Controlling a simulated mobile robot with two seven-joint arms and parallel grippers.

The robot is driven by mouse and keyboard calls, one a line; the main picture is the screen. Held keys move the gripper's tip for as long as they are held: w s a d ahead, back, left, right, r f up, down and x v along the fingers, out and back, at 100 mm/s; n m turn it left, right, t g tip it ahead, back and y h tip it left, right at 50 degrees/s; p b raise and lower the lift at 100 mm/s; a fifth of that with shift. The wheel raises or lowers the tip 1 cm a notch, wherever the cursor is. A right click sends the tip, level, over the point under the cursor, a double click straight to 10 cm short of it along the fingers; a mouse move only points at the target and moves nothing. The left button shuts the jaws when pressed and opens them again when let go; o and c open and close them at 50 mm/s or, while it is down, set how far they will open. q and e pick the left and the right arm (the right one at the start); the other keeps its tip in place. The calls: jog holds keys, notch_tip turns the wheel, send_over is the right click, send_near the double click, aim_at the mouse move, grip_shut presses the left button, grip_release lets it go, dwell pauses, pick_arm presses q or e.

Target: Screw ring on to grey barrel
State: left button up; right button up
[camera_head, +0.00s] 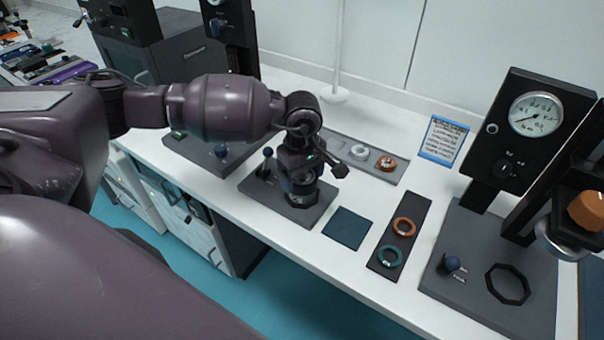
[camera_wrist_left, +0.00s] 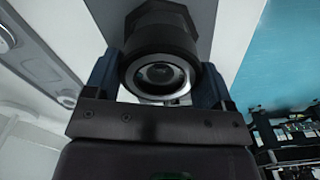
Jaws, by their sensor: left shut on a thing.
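My left gripper (camera_head: 301,178) reaches down over a dark fixture plate (camera_head: 262,188) on the white bench. In the left wrist view its two blue fingers (camera_wrist_left: 160,72) are shut on a dark round part that I take for the ring. That part has faceted sides, and a round end with a pale metal rim and dark centre faces the wrist camera. The barrel (camera_head: 303,192) stands upright on the plate, mostly hidden by the gripper. How the ring sits on its thread cannot be seen. My right gripper is not in view.
A dark tray (camera_head: 380,262) holds an orange ring (camera_head: 403,227) and a green ring (camera_head: 389,256). A dark blue mat (camera_head: 347,228) lies between. A gauge press (camera_head: 536,114) stands right.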

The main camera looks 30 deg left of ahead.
pick_arm(q)
jog(key=m+b, duration=0.2)
jog(key=shift+f+m, duration=0.2)
jog(key=shift+m, duration=0.2)
jog(key=shift+m+b, duration=0.55)
jog(key=shift+m, duration=0.55)
jog(key=m+b, duration=0.1)
jog(key=m, duration=0.2)
jog(key=shift+b, duration=0.3)
jog(key=m+b, duration=0.2)
jog(key=m, duration=0.2)
jog(key=m+b, duration=0.2)
jog(key=m, duration=0.3)
jog(key=shift+r, duration=0.2)
jog(key=o, duration=0.9)
jog(key=shift+c, duration=0.4)
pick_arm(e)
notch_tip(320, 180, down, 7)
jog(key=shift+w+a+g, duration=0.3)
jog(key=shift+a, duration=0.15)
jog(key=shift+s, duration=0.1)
